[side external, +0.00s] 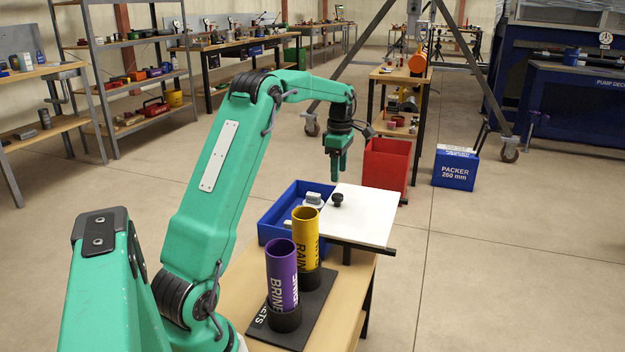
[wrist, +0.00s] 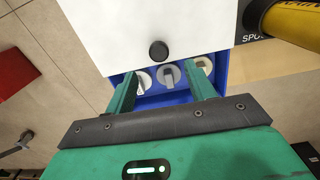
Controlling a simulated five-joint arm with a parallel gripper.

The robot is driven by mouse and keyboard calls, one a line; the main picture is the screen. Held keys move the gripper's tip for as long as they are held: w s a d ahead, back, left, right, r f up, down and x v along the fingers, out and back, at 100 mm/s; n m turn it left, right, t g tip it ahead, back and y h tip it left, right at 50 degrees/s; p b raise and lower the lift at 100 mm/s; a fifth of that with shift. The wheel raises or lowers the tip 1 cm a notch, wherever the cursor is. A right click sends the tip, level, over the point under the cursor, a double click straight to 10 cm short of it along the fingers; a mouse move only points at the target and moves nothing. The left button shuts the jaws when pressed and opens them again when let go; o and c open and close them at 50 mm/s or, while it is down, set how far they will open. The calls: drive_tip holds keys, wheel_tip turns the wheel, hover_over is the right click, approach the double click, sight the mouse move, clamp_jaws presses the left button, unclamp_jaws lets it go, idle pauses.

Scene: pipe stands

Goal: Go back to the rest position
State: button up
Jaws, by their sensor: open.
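My gripper (side external: 336,178) hangs pointing down above the white board, apart from it. In the wrist view my gripper (wrist: 167,74) has its two green fingers spread, with nothing held between them. The white board (side external: 365,215) has a black knob (side external: 337,200) and lies over part of a blue bin (side external: 283,212). In the wrist view the knob (wrist: 158,51) is just beyond the fingertips. Round pale caps with grey handles (wrist: 168,75) show in the uncovered strip of the blue bin (wrist: 150,101); the fingers partly hide this strip.
A purple pipe (side external: 283,270) marked BRINE and a yellow pipe (side external: 305,232) stand upright on a dark mat (side external: 318,298) on the wooden table (side external: 238,300). A red bin (side external: 386,165) and a blue packer box (side external: 456,169) are on the floor behind. Air around my gripper is clear.

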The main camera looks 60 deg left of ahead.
drive_tip(key=s+d+r+m+t, duration=0.1)
drive_tip(key=s+d+r+m, duration=0.1)
drive_tip(key=d+r+m, duration=0.3)
drive_tip(key=s+d+r+m+t, duration=0.1)
drive_tip(key=s+d+m, duration=0.15)
drive_tip(key=d, duration=0.45)
drive_tip(key=s+d+r+m, duration=0.2)
drive_tip(key=d+r+m, duration=0.2)
drive_tip(key=d+m, duration=0.15)
drive_tip(key=s+d+f+m+t, duration=0.3)
drive_tip(key=s+d+f+m, duration=0.1)
drive_tip(key=s+d+m, duration=0.9)
drive_tip(key=s+d, duration=0.1)
drive_tip(key=s, duration=0.2)
drive_tip(key=shift+d+m+t, duration=0.15)
drive_tip(key=shift+m+t, duration=0.15)
drive_tip(key=shift+m, duration=0.1)
drive_tip(key=shift+f, duration=0.1)
